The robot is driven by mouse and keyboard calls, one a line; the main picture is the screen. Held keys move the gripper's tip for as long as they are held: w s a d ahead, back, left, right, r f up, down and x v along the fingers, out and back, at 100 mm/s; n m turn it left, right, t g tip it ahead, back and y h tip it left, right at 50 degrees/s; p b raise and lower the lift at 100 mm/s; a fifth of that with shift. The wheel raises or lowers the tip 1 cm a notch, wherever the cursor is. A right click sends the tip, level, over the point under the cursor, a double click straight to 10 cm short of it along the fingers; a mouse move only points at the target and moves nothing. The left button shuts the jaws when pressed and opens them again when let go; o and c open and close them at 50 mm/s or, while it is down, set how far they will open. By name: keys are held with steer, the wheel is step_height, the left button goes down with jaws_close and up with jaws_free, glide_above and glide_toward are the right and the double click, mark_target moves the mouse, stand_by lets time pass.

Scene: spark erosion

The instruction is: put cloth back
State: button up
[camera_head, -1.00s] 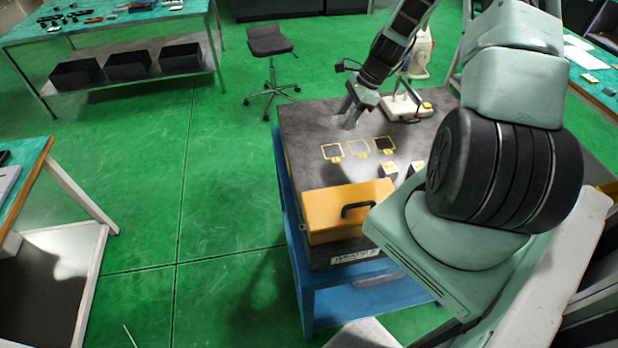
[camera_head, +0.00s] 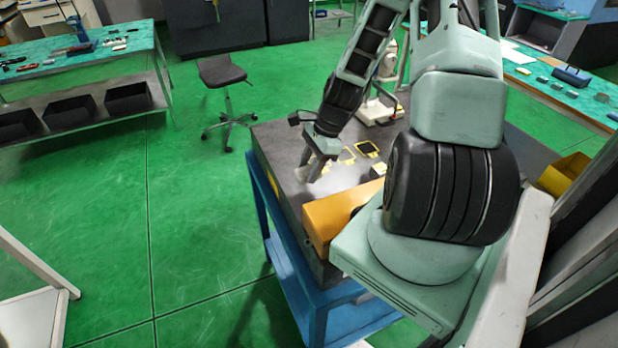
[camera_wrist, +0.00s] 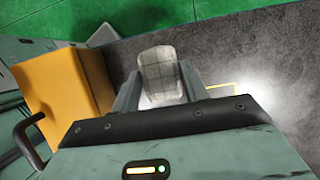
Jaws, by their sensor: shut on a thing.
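My gripper (camera_head: 316,170) is low over the left part of the dark grey table top (camera_head: 276,150), beyond the orange box. In the wrist view my gripper (camera_wrist: 162,80) is shut on a pale grey cloth (camera_wrist: 160,68) with a faint grid pattern. The cloth sits between the two fingers. Its lower part is hidden by the gripper body, and I cannot tell whether it touches the table top. Yellow outlined squares (camera_head: 368,149) lie on the table top to the right of the gripper, partly hidden by it.
The orange box (camera_head: 330,215) with a black handle (camera_wrist: 22,130) stands at the near edge, beside the gripper. A white-based device (camera_head: 378,110) stands at the back. The blue frame (camera_head: 283,240) carries the table top. A stool (camera_head: 222,75) stands on open green floor at left.

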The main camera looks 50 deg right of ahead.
mark_target(310, 189)
steer(key=shift+f+p, duration=0.45)
steer(key=shift+f, duration=1.75)
steer(key=shift+f, duration=0.2)
steer(key=o, duration=1)
steer(key=shift+r, duration=0.15)
